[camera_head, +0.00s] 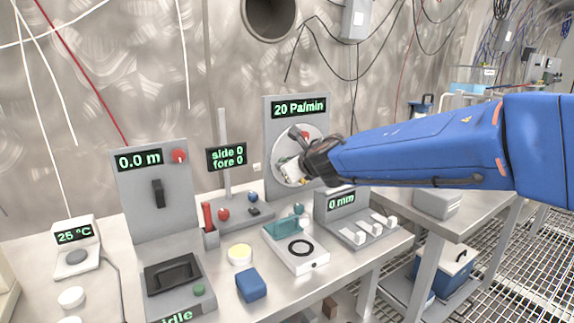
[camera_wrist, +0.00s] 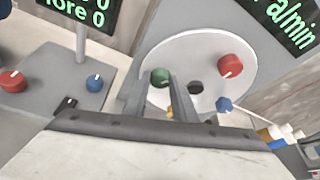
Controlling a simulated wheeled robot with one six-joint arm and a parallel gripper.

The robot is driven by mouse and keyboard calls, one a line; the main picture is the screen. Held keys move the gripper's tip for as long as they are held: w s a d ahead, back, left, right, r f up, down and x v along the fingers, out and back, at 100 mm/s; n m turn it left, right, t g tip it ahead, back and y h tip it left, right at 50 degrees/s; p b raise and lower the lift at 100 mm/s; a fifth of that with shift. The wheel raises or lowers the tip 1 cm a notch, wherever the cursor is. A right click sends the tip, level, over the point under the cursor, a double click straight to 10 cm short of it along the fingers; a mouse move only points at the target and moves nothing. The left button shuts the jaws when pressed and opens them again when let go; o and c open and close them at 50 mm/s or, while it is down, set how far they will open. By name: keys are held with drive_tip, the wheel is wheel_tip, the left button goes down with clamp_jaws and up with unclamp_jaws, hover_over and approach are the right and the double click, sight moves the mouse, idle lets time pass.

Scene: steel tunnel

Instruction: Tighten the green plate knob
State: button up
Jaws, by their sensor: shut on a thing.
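The round white plate (camera_head: 283,146) stands upright on a grey panel under the "20 Pa/min" display. In the wrist view, the plate (camera_wrist: 200,52) carries a green knob (camera_wrist: 160,76), a red knob (camera_wrist: 231,65), a blue knob (camera_wrist: 224,104) and a partly hidden yellow knob (camera_wrist: 170,112) around a dark centre hole. My gripper (camera_wrist: 159,80) reaches in from below, with its two fingers on either side of the green knob, shut on it. In the head view my arm covers the plate's right part, and the green knob cannot be made out.
Left of the plate stands the "side 0 fore 0" display (camera_head: 227,157) on a post, with a red knob (camera_head: 223,213) and a blue knob (camera_head: 253,197) at its base. A "0 mm" device (camera_head: 343,202) with white sliders sits below my arm. Several small devices crowd the table.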

drive_tip(key=m+g+y, duration=0.1)
drive_tip(key=m, duration=0.2)
drive_tip(key=m+g+y, duration=0.1)
drive_tip(key=m+y, duration=0.1)
drive_tip(key=m, duration=0.1)
drive_tip(key=m+y, duration=0.2)
drive_tip(key=shift+w+d+f+m+g, duration=0.2)
drive_tip(key=shift+d+m+g, duration=0.1)
drive_tip(key=shift+m+g, duration=0.1)
idle(0.5)
drive_tip(key=shift+y, duration=0.3)
idle(0.3)
drive_tip(key=o, duration=1)
drive_tip(key=shift+o, duration=0.2)
drive_tip(key=shift+r, duration=0.1)
drive_tip(key=v, duration=1.7)
drive_tip(key=shift+d, duration=0.15)
